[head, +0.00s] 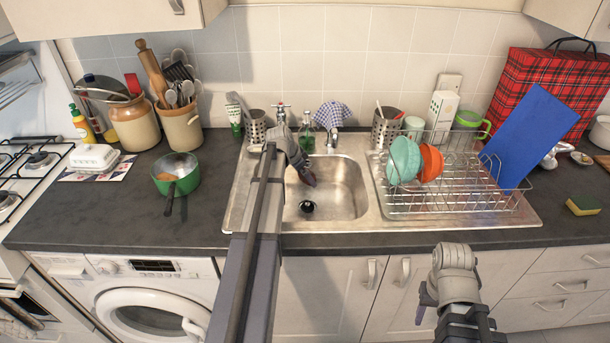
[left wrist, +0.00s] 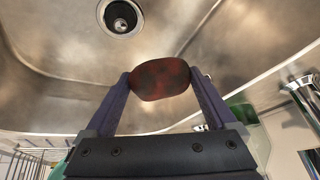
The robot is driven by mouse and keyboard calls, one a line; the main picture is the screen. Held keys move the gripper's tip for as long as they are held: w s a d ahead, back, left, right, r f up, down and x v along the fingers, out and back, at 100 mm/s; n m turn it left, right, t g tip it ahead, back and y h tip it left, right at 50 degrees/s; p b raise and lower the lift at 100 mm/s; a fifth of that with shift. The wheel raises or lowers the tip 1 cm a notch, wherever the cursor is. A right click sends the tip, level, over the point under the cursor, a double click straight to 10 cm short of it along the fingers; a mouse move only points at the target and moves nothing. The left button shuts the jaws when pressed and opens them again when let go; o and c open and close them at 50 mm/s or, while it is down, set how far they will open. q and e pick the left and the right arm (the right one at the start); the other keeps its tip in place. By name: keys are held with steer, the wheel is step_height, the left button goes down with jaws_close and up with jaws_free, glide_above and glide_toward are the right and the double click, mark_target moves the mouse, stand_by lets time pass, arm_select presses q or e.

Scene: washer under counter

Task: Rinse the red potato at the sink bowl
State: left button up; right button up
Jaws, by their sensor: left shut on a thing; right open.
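The red potato (left wrist: 160,79) is dark red-brown and is clamped between the two fingertips of my left gripper (left wrist: 160,84) in the left wrist view. In the head view my left gripper (head: 303,172) hangs inside the steel sink bowl (head: 345,185), toward its left side. The potato is small and dark there, at the fingertips. It is above the bowl floor, apart from the drain (head: 307,208), which also shows in the left wrist view (left wrist: 121,17). The tap (head: 332,137) stands behind the bowl. No water stream is visible. My right gripper (head: 424,301) is open and empty in front of the cupboards.
A wire dish rack (head: 450,205) with bowls and a blue board (head: 530,137) stands right of the bowl. Bottles and steel cutlery holders (head: 384,129) line the back. A green saucepan (head: 175,174) is on the left counter, with clear counter between it and the sink.

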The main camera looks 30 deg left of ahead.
arm_select(q)
steer(key=shift+f+b, duration=3.25)
steer(key=shift+f, duration=0.35)
step_height(320, 180, up, 18)
steer(key=p, duration=1.8)
steer(key=shift+r, duration=0.15)
stand_by(1.7)
